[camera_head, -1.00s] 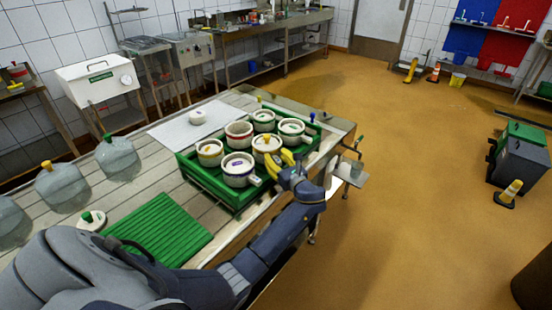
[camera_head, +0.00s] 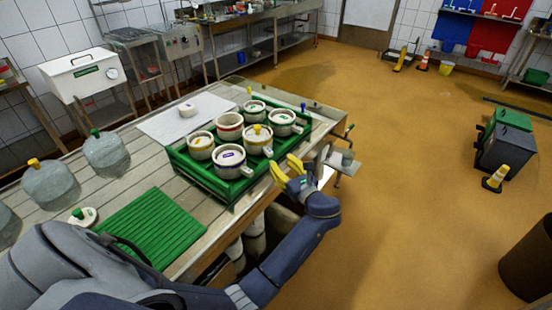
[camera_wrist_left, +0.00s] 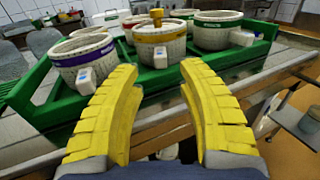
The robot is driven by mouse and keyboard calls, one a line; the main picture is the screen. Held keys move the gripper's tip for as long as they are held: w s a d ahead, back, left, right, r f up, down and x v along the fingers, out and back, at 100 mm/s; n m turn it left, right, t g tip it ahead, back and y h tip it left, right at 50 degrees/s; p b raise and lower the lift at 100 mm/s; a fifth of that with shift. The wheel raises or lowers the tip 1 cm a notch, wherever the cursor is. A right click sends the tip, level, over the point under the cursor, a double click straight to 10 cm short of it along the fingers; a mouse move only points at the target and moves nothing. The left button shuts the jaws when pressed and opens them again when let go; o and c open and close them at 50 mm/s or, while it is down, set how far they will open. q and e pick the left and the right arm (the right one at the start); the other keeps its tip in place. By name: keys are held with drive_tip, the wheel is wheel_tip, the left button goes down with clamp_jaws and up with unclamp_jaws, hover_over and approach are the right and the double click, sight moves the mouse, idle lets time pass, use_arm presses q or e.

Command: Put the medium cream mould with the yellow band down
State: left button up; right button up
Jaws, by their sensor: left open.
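The cream mould with the yellow band (camera_head: 258,145) stands upright in the right part of the green tray (camera_head: 203,178), with a yellow knob showing at its top. In the left wrist view the yellow-banded mould (camera_wrist_left: 160,46) is straight ahead, its white handle facing me. My left gripper (camera_head: 285,167) is open and empty, its yellow fingers just outside the tray's near right side. In the left wrist view the open fingers (camera_wrist_left: 158,70) point at the mould with a gap between. My right gripper is in neither view.
Several other banded moulds share the tray, including a purple-banded one (camera_head: 230,162) close by. A green ribbed mat (camera_head: 152,228) lies on the table to the left. Clear jugs (camera_head: 105,153) stand along the far left.

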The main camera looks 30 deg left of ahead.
use_arm(q)
drive_tip(key=shift+v, duration=0.85)
drive_tip(key=shift+w, duration=0.1)
